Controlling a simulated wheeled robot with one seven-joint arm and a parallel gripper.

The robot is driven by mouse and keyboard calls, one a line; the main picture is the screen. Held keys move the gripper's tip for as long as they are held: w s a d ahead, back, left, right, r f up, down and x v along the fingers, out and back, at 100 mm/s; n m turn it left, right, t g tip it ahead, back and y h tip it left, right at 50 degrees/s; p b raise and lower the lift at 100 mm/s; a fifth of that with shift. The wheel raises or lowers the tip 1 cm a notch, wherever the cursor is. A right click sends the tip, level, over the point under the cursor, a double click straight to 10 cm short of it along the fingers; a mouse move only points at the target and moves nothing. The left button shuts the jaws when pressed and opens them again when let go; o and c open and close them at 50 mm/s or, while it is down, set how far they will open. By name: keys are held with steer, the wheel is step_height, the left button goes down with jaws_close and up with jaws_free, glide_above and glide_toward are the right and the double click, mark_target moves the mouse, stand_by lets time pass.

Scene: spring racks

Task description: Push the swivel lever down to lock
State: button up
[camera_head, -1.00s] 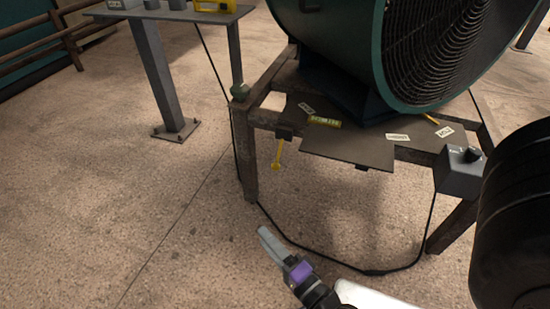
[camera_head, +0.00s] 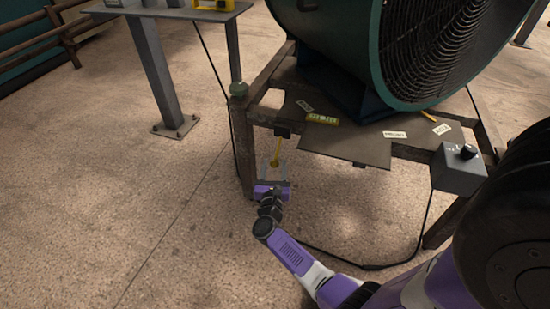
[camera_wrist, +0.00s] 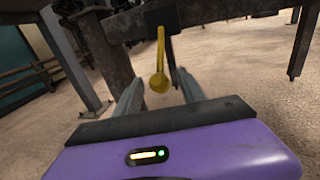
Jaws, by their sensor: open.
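The swivel lever (camera_head: 276,151) is a thin yellow rod with a round knob, hanging down from a dark block (camera_head: 283,131) under the front left of the fan's stand. In the wrist view the lever (camera_wrist: 159,60) hangs from its dark block (camera_wrist: 163,17), with the knob at its low end. My gripper (camera_head: 273,168) is open below the block, its two fingers on either side of the knob. In the wrist view the fingers of my gripper (camera_wrist: 157,88) stand apart with the knob between them in the picture. I cannot tell whether they touch it.
The large green fan (camera_head: 345,50) sits on a rusty metal stand (camera_head: 246,150). A flat plate (camera_head: 350,147) juts out right of the lever. A grey control box (camera_head: 460,170) is at the right leg. Open floor (camera_head: 120,220) lies to the left.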

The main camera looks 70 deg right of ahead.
steer(key=x, duration=0.4)
steer(key=shift+w+d+b, duration=0.1)
steer(key=shift+d+b, duration=0.2)
steer(key=shift+b, duration=0.1)
jaws_close()
stand_by(1.1)
